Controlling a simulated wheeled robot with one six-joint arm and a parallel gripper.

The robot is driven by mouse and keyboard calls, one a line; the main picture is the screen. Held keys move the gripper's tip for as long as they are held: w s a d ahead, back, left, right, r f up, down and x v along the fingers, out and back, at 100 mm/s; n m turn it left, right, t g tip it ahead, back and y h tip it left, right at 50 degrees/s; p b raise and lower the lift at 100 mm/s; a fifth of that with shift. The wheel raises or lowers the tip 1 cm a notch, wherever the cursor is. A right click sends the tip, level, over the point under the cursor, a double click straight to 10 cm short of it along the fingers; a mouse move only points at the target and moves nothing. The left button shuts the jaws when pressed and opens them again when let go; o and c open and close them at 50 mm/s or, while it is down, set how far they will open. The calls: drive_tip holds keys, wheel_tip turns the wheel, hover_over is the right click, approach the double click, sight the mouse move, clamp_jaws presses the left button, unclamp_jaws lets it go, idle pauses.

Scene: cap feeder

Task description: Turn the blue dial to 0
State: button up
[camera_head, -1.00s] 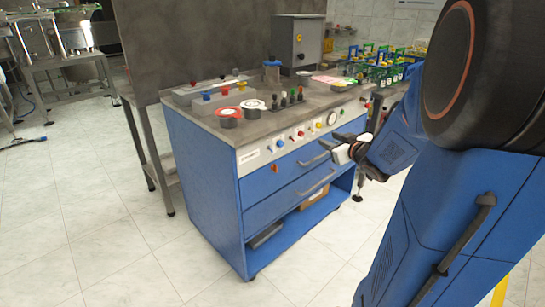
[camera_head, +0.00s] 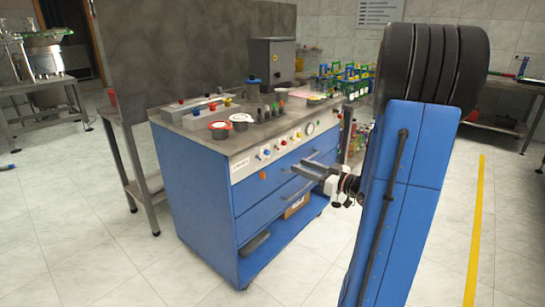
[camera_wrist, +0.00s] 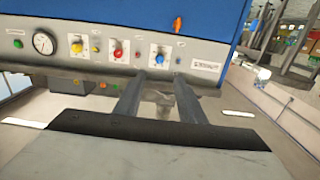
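The blue dial (camera_head: 263,154) is on the pale control strip along the front of the blue cabinet. In the wrist view, the blue dial (camera_wrist: 159,59) sits on a white plate, just beyond the fingertips and roughly between them sideways. Its markings and setting are too small to read. My gripper (camera_wrist: 160,78) has its two grey fingers apart, with nothing between them. In the head view my gripper (camera_head: 302,168) is in front of the cabinet, below and right of the blue dial.
A red dial (camera_wrist: 118,54), a yellow dial (camera_wrist: 77,46) and a round gauge (camera_wrist: 43,43) share the strip. An orange tag (camera_wrist: 178,24) is on the cabinet face. Drawer handles (camera_head: 300,190) stick out below the strip. Open floor (camera_head: 140,260) lies around the cabinet.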

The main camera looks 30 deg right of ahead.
sight(269, 153)
drive_tip(key=x, duration=1.4)
clamp_jaws()
